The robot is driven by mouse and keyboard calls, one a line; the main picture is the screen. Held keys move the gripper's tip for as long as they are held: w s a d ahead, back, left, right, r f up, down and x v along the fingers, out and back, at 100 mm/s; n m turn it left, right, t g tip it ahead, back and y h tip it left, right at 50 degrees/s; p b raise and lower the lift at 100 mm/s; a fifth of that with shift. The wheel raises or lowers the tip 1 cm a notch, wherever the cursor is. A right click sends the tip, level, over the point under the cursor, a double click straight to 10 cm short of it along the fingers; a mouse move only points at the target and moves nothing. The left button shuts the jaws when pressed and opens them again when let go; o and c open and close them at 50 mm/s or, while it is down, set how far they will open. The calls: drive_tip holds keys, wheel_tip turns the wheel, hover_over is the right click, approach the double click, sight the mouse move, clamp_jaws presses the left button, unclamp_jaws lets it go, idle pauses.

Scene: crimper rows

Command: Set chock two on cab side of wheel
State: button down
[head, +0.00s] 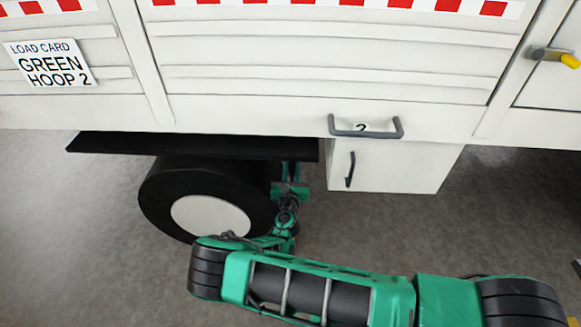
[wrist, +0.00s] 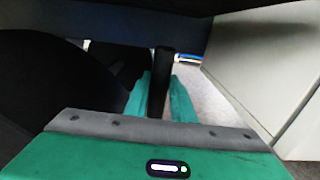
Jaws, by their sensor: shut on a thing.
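The black wheel (head: 160,200) with its pale hub (head: 210,216) stands under the white truck body in the head view. Its dark side fills the left of the wrist view (wrist: 45,90). My gripper (head: 290,190) is low, just right of the wheel, between it and the white side box. In the wrist view my gripper (wrist: 161,85) has its green fingers on either side of a black upright bar (wrist: 161,75) and is shut on it. The bar seems to be part of the chock; the chock's body cannot be made out, nor whether it touches the floor or wheel.
The white side box (head: 395,165) hangs right of the wheel and closely flanks my gripper in the wrist view (wrist: 265,65). A dark mudguard (head: 190,147) lies above the wheel. Grey floor (head: 470,240) is open at right.

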drive_tip(key=shift+s+f, duration=0.15)
drive_tip(key=shift+f, duration=1)
idle(0.8)
drive_tip(key=c, duration=1.4)
unclamp_jaws()
drive_tip(key=shift+f, duration=0.15)
drive_tip(key=s, duration=1)
drive_tip(key=shift+s+a, duration=0.2)
drive_tip(key=shift+s, duration=0.05)
